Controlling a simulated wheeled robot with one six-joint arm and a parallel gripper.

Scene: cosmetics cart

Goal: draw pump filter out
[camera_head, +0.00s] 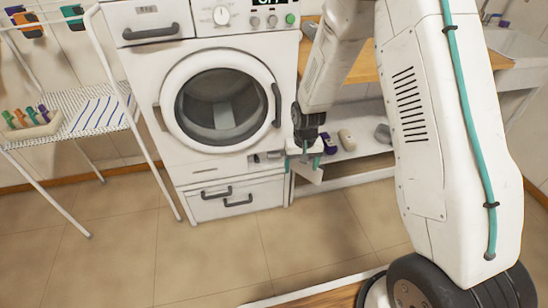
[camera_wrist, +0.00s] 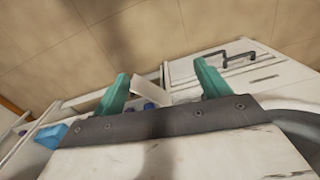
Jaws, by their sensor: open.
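The white washing machine (camera_head: 220,100) stands in the middle of the head view with its round door shut. My gripper (camera_head: 311,158) is just right of this recess, pointing down, with teal fingers apart. In the wrist view my gripper (camera_wrist: 162,70) is open, with a small white piece (camera_wrist: 146,92) showing between the fingers. I cannot tell whether they touch it. A white flap-like piece (camera_head: 307,173) shows below the gripper.
A low shelf (camera_head: 345,168) with bottles is at right, below a wooden counter (camera_head: 366,62). A wire rack (camera_head: 85,112) stands left. The tiled floor (camera_head: 200,255) in front is clear.

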